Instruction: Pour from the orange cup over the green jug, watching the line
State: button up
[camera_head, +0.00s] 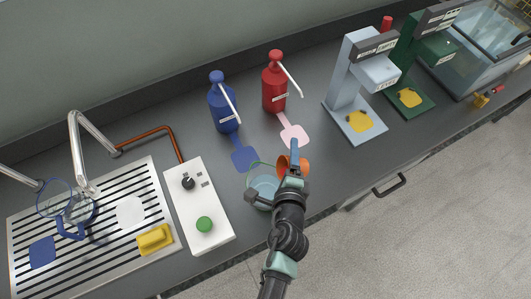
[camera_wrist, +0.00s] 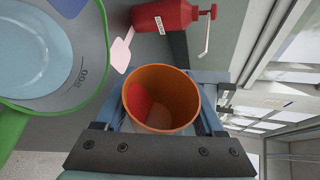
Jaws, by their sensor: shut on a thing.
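My gripper (camera_head: 291,170) is shut on the orange cup (camera_head: 302,165). The wrist view shows the cup (camera_wrist: 163,78) between the two blue fingers, its open mouth facing the camera. A red patch, perhaps its contents, lies along one side inside. The clear green-rimmed jug (camera_head: 262,192) stands on the counter, beside and apart from the cup, left of it in both views. In the wrist view the jug (camera_wrist: 98,80) holds pale blue liquid and shows a "500" marking. My gripper partly covers the jug's right side in the head view.
A blue pump bottle (camera_head: 223,105) and a red pump bottle (camera_head: 274,82) stand behind. A white control box (camera_head: 198,208) with a green button lies left of the jug. Pale blue (camera_head: 345,80) and green (camera_head: 402,55) machines stand right. Counter right of the cup is clear.

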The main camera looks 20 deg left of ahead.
jog(key=shift+r+n, duration=0.15)
jog(key=shift+n, duration=0.15)
jog(key=shift+s+a+r+n+t+h, duration=0.3)
jog(key=shift+s+a+n+t+h, duration=0.15)
jog(key=shift+a+n, duration=0.2)
dwell(1.0)
jog(key=shift+s+a+r+n+t, duration=0.1)
jog(key=shift+r+n+t, duration=0.05)
jog(key=shift+n+t, duration=0.15)
dwell(0.6)
jog(key=shift+w+d+f+m+g+y+b, duration=0.75)
jog(key=shift+d+f+m+g+y+b, duration=0.3)
jog(key=shift+m, duration=0.75)
jog(key=shift+w+d+f+m+g+y+b, duration=0.95)
jog(key=shift+f+m, duration=0.35)
jog(key=shift+m, duration=0.55)
jog(key=shift+w+d+f+m+g+y+b, duration=0.65)
jog(key=shift+d+f+m+g+y, duration=0.4)
jog(key=shift+m, duration=0.75)
jog(key=shift+a, duration=0.1)
